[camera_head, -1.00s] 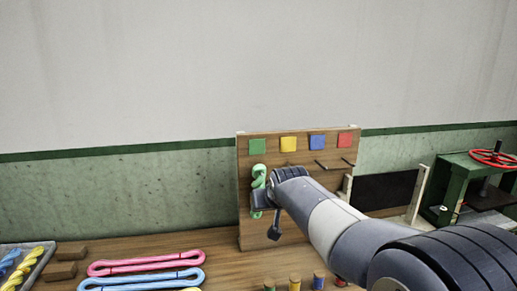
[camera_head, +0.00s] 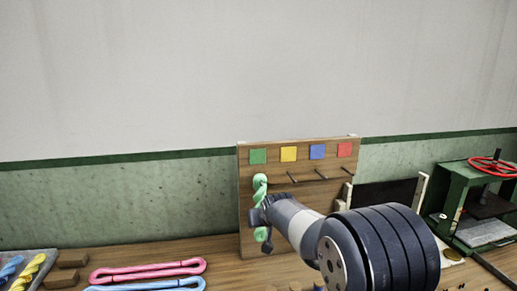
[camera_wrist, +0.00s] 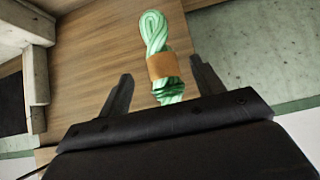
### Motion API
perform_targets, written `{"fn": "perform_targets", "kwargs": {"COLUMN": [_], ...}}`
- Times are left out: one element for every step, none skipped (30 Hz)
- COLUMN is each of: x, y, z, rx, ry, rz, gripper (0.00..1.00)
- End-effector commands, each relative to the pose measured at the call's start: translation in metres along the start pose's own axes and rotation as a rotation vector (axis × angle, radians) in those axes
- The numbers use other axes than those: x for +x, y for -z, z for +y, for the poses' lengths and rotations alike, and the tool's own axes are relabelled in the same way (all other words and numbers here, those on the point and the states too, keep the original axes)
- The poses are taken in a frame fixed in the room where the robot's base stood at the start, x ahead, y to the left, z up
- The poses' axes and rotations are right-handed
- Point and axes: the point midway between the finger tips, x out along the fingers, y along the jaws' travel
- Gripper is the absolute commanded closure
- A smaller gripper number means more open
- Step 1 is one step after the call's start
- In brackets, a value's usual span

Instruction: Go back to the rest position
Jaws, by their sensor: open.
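My gripper (camera_wrist: 162,88) is open, its two dark fingers apart in the wrist view. A green twisted skein (camera_wrist: 152,30) with an orange-brown band (camera_wrist: 162,66) shows between and beyond the fingers; I cannot tell whether any part of it touches them. In the head view the green skein (camera_head: 260,186) hangs at the left of the upright wooden peg board (camera_head: 300,160), below the green square (camera_head: 258,157). My arm (camera_head: 300,220) reaches to the board and hides part of the skein and the board's lower middle.
Yellow, blue and red squares with bare pegs (camera_head: 321,174) are right of the skein. A green press with a red wheel (camera_head: 492,165) stands at right.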

Motion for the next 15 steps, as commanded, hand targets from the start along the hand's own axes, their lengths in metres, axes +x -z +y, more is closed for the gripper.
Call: {"fn": "perform_targets", "kwargs": {"x": [-0.0003,-0.0003,-0.0003,-0.0003,-0.0003,-0.0004,-0.0004,-0.0003,0.0,0.0006,0.0015,0.0033,0.0051,0.0073,0.0042], "y": [-0.0005,-0.0006,-0.0006,-0.0006,-0.0006,-0.0006,-0.0006,-0.0006,-0.0005,-0.0002,0.0001,0.0008,0.0015,0.0025,0.0036], "z": [-0.0001,-0.0002,-0.0002,-0.0002,-0.0002,-0.0002,-0.0002,-0.0002,-0.0002,-0.0002,-0.0002,-0.0002,-0.0001,-0.0001,-0.0001], "rx": [0.0,0.0,0.0,0.0,0.0,0.0,0.0,0.0,0.0,0.0,0.0,0.0,0.0,0.0,0.0], "ry": [0.0,0.0,0.0,0.0,0.0,0.0,0.0,0.0,0.0,0.0,0.0,0.0,0.0,0.0,0.0], "rz": [0.0,-0.001,-0.001,-0.001,-0.001,-0.001,-0.001,-0.001,-0.001,-0.001,-0.001,-0.002,-0.002,-0.002,0.001], "gripper": [0.37,0.37,0.37,0.37,0.37,0.37,0.37,0.37,0.37,0.37,0.37,0.37,0.37,0.37,0.37]}}
